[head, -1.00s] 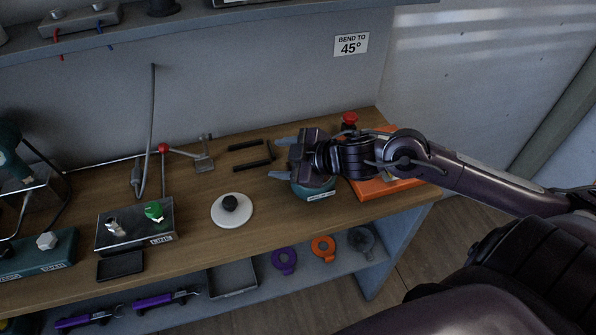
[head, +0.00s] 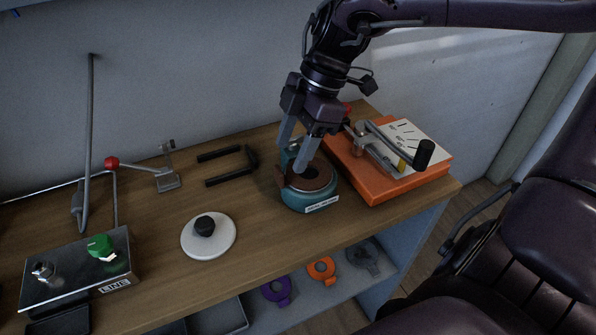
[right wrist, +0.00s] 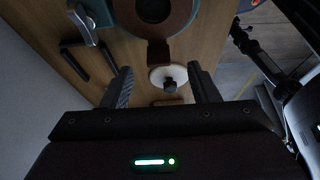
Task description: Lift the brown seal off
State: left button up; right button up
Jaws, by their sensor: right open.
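The brown seal (head: 318,181) is a ring with a dark centre. It sits on top of the round teal body (head: 309,200), which has a white label on its front. In the right wrist view the seal (right wrist: 180,18) is at the top edge, partly cut off, with a brown tab (right wrist: 158,53) sticking out toward the gripper. My right gripper (head: 294,156) is open and points down over the left side of the seal, hiding part of it. In the right wrist view its fingers (right wrist: 162,88) are spread with nothing held between them. My left gripper is not in view.
A white disc with a black knob (head: 222,242) lies on the bench to the left. An orange box (head: 375,192) with a lever stands close on the right. Black bars (head: 225,177) lie behind left. A metal box (head: 75,280) with a green knob is at far left.

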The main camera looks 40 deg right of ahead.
aim_at(281, 172)
jog(key=x, duration=0.5)
jog(key=shift+w+a+f, duration=0.1)
jog(key=shift+w+f, duration=0.05)
jog(key=shift+f, duration=0.05)
jog(key=shift+c, duration=0.3)
jog(key=c, duration=1)
